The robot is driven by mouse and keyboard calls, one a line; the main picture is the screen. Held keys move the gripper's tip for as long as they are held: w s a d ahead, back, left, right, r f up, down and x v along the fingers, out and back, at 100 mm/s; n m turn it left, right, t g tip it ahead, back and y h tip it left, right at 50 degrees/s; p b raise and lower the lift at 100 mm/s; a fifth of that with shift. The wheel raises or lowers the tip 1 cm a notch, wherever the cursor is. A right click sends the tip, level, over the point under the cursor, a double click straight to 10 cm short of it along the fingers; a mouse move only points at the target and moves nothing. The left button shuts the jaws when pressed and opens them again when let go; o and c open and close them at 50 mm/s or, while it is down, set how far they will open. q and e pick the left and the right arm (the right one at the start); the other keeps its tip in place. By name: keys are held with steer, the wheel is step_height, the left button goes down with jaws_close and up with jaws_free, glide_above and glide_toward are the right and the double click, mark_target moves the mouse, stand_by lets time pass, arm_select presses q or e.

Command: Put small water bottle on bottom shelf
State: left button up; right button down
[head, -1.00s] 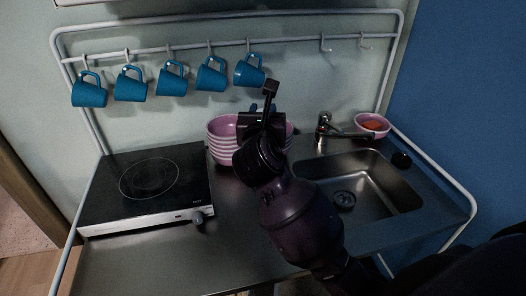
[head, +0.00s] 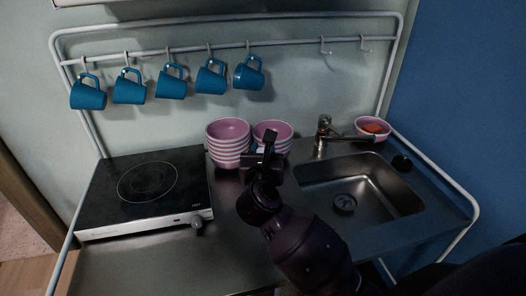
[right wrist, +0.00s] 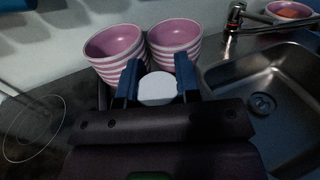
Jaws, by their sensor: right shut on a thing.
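My right gripper (head: 259,150) is over the counter, in front of the pink striped bowls, and mostly hides what it holds in the head view. In the right wrist view its two blue fingers (right wrist: 160,82) are on either side of a thing with a round white top, the small water bottle (right wrist: 157,89), and are shut on it. Only the bottle's top shows; its body and base are hidden. I cannot tell whether it touches the counter. No shelf is seen in these frames. My left gripper is not in view.
Two stacks of pink striped bowls (head: 228,143) stand behind the gripper. A hotplate (head: 146,186) is on the left, a sink (head: 372,192) with a faucet (head: 323,132) on the right. Blue mugs (head: 171,82) hang above. A bowl with orange contents (head: 373,128) is at the back right.

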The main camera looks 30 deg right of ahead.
steer(key=c, duration=0.8)
jaws_free()
steer(key=shift+f, duration=0.1)
